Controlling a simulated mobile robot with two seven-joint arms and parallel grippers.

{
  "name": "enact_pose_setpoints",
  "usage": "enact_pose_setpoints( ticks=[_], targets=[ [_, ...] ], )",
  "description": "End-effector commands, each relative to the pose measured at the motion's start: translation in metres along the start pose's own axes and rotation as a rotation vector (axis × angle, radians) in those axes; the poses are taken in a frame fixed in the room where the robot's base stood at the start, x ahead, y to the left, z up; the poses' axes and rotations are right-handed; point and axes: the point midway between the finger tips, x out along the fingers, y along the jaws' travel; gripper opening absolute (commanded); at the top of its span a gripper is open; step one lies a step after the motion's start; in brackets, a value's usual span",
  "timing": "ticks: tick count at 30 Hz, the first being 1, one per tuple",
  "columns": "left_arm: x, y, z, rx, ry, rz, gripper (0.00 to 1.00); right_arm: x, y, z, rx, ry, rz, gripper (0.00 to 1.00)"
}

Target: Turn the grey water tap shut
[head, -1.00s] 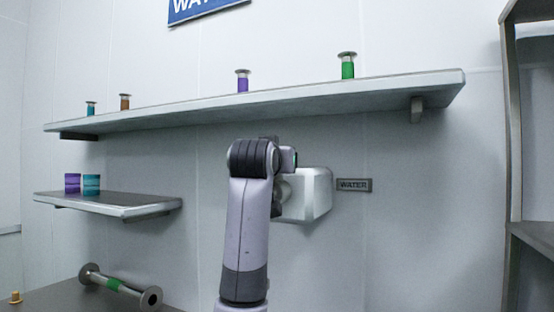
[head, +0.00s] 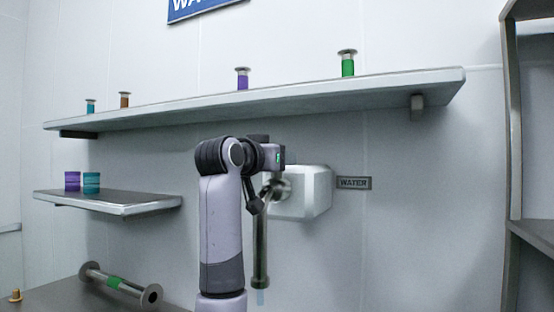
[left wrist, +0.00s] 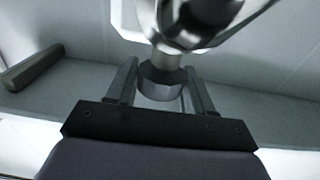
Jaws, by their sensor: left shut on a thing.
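The grey water tap (head: 261,245) comes out of a pale wall box (head: 308,192) beside the WATER label. Its metal spout pipe hangs down, and a short pale blue streak, which looks like water, shows under its end. My left arm stands in front and left of the tap, with its wrist up by the tap's top. In the left wrist view the left gripper (left wrist: 160,88) has its two fingers on either side of a grey round-ended tap part (left wrist: 158,80) and is shut on it. The grip itself is hard to make out in the head view. My right gripper is not in view.
A long shelf (head: 300,96) with several coloured-band pieces runs above the tap. A small shelf (head: 125,207) at left holds a purple and a teal cup. A green-banded metal spool (head: 116,284) lies on the counter. A rack stands at far right.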

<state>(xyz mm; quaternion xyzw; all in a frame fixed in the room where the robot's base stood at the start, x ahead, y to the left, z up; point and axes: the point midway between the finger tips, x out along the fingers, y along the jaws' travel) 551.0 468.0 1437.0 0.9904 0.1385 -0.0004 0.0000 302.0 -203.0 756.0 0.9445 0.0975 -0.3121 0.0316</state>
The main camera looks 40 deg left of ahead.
Motion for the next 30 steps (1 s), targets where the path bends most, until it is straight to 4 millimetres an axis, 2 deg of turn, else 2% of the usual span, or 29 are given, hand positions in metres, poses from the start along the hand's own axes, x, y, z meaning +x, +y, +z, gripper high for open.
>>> enact_pose_setpoints(
  ticks=[21,30],
  targets=[
    [0.0,-0.0032,-0.0016,-0.004,0.002,0.676,0.22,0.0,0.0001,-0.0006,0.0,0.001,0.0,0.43],
    [-0.0001,-0.0021,-0.0023,-0.004,0.005,0.888,0.22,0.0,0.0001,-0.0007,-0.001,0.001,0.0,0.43]
  ],
)
